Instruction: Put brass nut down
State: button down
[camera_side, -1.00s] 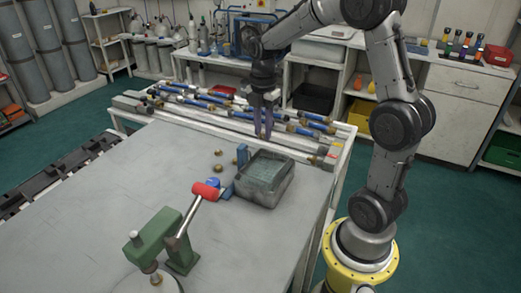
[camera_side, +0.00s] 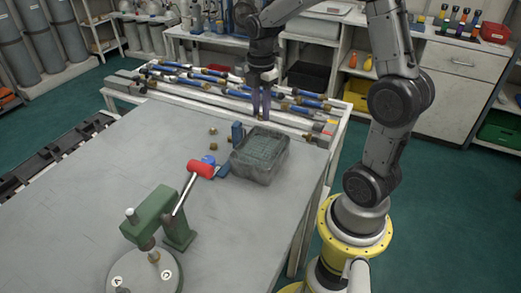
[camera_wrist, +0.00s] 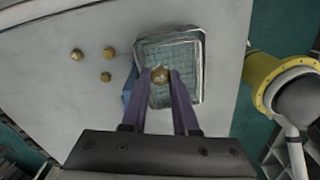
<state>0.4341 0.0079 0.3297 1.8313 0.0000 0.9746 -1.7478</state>
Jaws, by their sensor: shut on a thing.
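My gripper (camera_wrist: 161,80) is shut on a brass nut (camera_wrist: 160,74), held between its two purple fingertips. In the side view my gripper (camera_side: 261,117) points down just behind the grey mesh-bottomed tray (camera_side: 262,158). In the wrist view the nut appears in front of the tray (camera_wrist: 203,65); its exact height above it is hard to tell. Three other brass nuts lie loose on the table: one nut (camera_wrist: 77,55), a second (camera_wrist: 109,53) and a third (camera_wrist: 106,77), all left of the tray.
Blue hoses (camera_side: 212,84) lie along the table's back. The left of the table (camera_side: 120,160) is clear.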

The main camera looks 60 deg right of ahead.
jog(key=s+a+r+m, duration=0.25)
jog(key=s+a, duration=0.25)
jog(key=s, duration=0.3)
jog(key=s+a+r+m, duration=0.1)
jog(key=s+a+r, duration=0.35)
jog(key=s, duration=0.25)
send_near(256, 146)
jog(key=shift+n, duration=0.25)
jog(key=a, duration=0.1)
jog(key=s+a+f, duration=0.1)
jog(key=s+a, duration=0.1)
jog(key=a, duration=0.1)
jog(key=shift+s+f, duration=0.25)
jog(key=shift+w+f, duration=0.2)
jog(key=shift+f, duration=1.55)
jog(key=shift+f, duration=0.6)
jog(key=c, duration=0.7)
grip_release()
